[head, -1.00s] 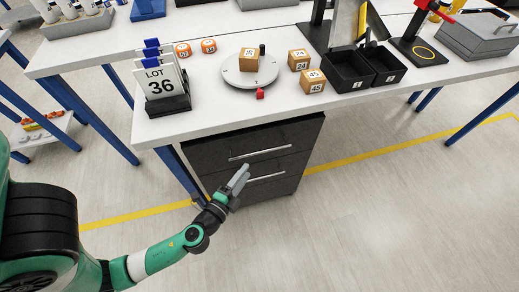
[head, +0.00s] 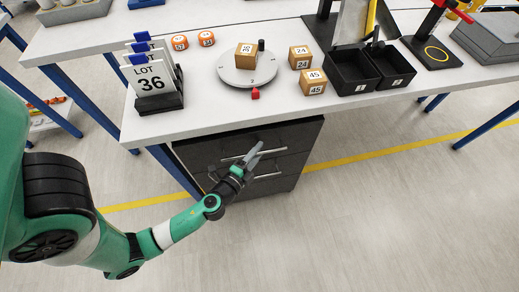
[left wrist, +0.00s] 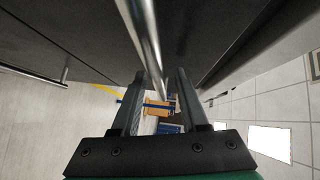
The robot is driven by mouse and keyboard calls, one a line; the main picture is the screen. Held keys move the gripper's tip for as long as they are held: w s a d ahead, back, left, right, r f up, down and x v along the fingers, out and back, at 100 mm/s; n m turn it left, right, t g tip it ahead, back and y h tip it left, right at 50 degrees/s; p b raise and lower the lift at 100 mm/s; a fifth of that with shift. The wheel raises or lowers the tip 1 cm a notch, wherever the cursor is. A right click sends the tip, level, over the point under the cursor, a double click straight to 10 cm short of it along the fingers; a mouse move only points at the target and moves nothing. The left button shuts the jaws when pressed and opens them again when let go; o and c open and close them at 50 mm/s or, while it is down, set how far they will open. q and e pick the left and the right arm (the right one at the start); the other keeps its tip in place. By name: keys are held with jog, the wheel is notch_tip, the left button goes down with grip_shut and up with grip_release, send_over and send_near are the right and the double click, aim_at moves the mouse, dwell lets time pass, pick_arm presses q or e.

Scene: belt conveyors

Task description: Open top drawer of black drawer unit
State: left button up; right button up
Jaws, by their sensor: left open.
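The black drawer unit (head: 200,150) stands under the front bench, its drawer fronts looking flush. The top drawer's metal handle (head: 228,159) is partly hidden behind my left gripper (head: 254,151). The lower drawer handle (head: 268,176) shows below and to the right. In the left wrist view my left gripper (left wrist: 160,80) is open. A metal bar handle (left wrist: 143,35) runs down toward the gap between its fingers. Its near end lies at or between the fingertips; contact cannot be told. A second bar (left wrist: 65,70) shows at the left. My right gripper is not in view.
The white bench top (head: 210,115) overhangs the drawer unit. A blue table leg (head: 176,168) stands at its left, near my left arm. On the bench are a LOT 36 card holder (head: 158,101), a round turntable (head: 232,76) and black bins (head: 352,88). The floor in front is clear.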

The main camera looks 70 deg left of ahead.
pick_arm(q)
jog(key=shift+s, duration=0.1)
grip_shut()
dwell(1.2)
